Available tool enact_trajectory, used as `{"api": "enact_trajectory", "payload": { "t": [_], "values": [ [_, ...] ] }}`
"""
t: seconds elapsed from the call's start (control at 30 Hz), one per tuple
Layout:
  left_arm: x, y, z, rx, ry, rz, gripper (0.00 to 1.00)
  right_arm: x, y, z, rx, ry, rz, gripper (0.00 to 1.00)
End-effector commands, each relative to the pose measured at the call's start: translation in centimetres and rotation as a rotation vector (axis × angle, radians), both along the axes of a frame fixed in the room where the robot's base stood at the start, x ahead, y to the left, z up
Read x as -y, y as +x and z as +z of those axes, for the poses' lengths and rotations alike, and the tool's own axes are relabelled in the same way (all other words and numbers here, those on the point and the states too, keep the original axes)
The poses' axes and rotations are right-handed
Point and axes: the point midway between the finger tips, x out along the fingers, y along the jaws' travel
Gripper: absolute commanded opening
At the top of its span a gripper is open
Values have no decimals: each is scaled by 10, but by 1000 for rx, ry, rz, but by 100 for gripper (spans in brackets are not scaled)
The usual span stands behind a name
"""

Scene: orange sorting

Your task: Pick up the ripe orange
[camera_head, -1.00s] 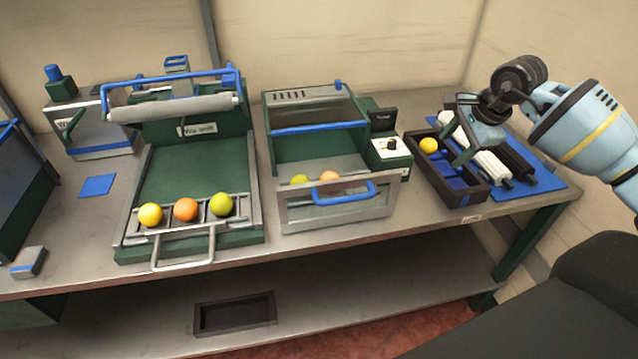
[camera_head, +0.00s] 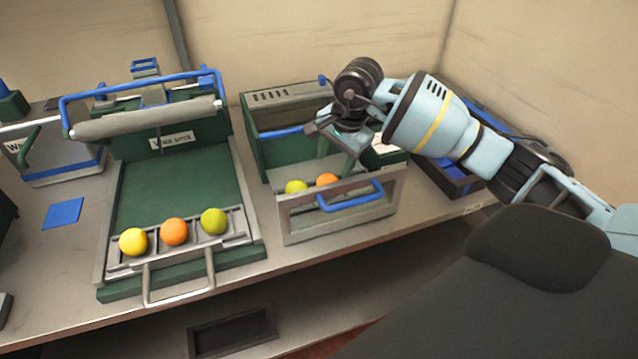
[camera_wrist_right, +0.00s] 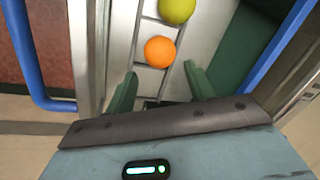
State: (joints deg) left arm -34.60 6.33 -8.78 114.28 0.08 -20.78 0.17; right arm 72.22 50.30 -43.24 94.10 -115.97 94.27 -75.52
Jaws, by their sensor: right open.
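A ripe-looking orange (camera_head: 327,181) sits in the open-topped drawer (camera_head: 338,215) of the middle machine, right of a yellow-green fruit (camera_head: 296,187). Another orange-coloured fruit (camera_head: 174,231) lies on the left machine's rack, between a yellow fruit (camera_head: 133,242) and a green one (camera_head: 214,221). My right gripper (camera_head: 335,164) is over the drawer, just above its orange. In the right wrist view the open green fingers (camera_wrist_right: 160,86) point toward the orange (camera_wrist_right: 159,51), with nothing between them. The yellow-green fruit (camera_wrist_right: 177,9) is just beyond. My left gripper is out of view.
The drawer's blue handle (camera_head: 350,196) sticks out in front; its metal walls stand close around the fingers. A dark crate (camera_head: 447,178) is at the right, partly hidden by my arm. A blue square (camera_head: 63,213) lies on the left bench, which is otherwise clear there.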

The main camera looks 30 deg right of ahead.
Motion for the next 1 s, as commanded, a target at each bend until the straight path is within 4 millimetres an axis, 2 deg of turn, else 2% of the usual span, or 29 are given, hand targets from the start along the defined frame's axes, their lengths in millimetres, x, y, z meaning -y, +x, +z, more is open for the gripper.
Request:
{"api": "enact_trajectory", "payload": {
  "t": [0.3, 0.47, 0.8, 1.0],
  "values": [
    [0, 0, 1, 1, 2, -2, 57, -1, 5, -24, -1, 2, -2, 54],
    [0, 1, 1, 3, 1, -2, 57, -1, 6, -27, 0, 1, -2, 54],
    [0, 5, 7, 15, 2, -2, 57, -4, 16, -68, -1, 1, -2, 54],
    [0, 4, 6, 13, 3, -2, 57, -4, 18, -76, 2, 2, -2, 54]
  ]
}}
